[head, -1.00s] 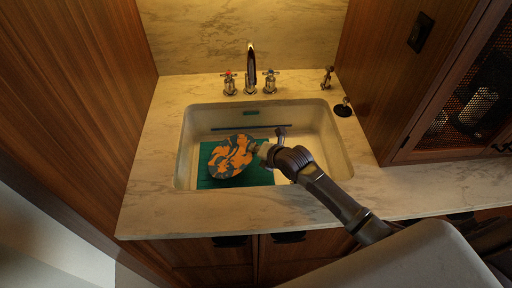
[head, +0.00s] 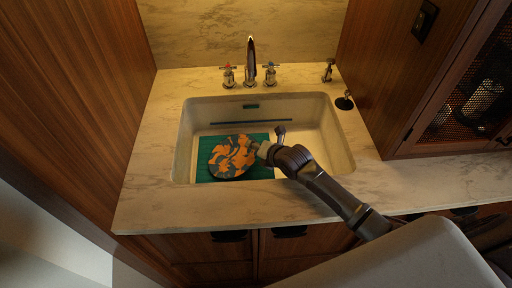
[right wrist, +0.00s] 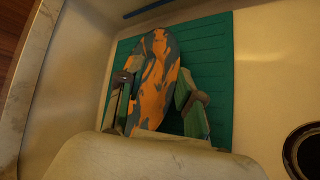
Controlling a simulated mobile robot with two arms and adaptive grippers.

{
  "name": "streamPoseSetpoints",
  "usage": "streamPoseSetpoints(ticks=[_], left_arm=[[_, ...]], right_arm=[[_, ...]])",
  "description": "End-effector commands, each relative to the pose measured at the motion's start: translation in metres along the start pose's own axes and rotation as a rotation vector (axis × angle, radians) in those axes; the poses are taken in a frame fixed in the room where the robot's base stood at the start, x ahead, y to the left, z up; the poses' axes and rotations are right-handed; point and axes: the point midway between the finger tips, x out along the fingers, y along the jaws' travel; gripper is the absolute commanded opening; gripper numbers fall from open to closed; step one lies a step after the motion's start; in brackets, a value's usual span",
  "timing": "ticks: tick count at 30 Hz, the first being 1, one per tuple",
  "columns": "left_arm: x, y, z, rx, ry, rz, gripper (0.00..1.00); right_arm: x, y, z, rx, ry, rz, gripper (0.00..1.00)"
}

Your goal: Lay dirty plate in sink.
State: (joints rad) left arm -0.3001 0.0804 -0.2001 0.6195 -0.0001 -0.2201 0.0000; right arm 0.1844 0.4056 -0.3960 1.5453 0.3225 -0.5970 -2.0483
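The dirty plate (head: 228,160), patterned orange and grey-blue, is within the sink (head: 310,117), over a green ribbed mat (head: 262,173). My right gripper (head: 258,150) is at the plate's right edge. In the right wrist view, the plate (right wrist: 158,75) looks narrow and tilted between the spread fingers of the right gripper (right wrist: 158,100). The fingers stand wide apart on either side of it and look open. Whether the plate touches the mat is hard to tell. My left gripper is not in view.
The faucet (head: 251,62) with two handles stands behind the sink. The drain (right wrist: 303,150) lies right of the mat. A wood wall (head: 65,90) is close on the left and a cabinet (head: 385,70) on the right. The sink's right side is clear except for my arm.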

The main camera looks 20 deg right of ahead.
Motion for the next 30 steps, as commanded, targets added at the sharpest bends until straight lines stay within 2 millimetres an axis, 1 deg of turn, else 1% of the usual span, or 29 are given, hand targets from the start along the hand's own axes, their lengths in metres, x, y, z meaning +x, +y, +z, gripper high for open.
streamPoseSetpoints(ticks=[4, 8, 15, 21, 25, 30], left_arm=[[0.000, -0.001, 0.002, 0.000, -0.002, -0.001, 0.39], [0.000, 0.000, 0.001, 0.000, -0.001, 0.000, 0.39], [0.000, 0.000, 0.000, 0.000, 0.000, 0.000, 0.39], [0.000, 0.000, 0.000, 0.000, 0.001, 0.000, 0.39], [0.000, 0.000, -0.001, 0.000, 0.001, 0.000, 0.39], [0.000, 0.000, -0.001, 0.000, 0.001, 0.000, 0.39]], right_arm=[[-0.001, 0.000, 0.000, -0.001, 0.002, -0.002, 0.35], [-0.007, 0.010, 0.007, -0.003, -0.001, 0.002, 0.35], [-0.034, 0.041, 0.031, -0.005, -0.003, 0.003, 0.35], [-0.050, 0.061, 0.044, -0.003, -0.001, 0.002, 0.35], [-0.055, 0.066, 0.048, -0.001, -0.001, 0.000, 0.35], [-0.056, 0.067, 0.048, 0.001, 0.000, -0.001, 0.35]])
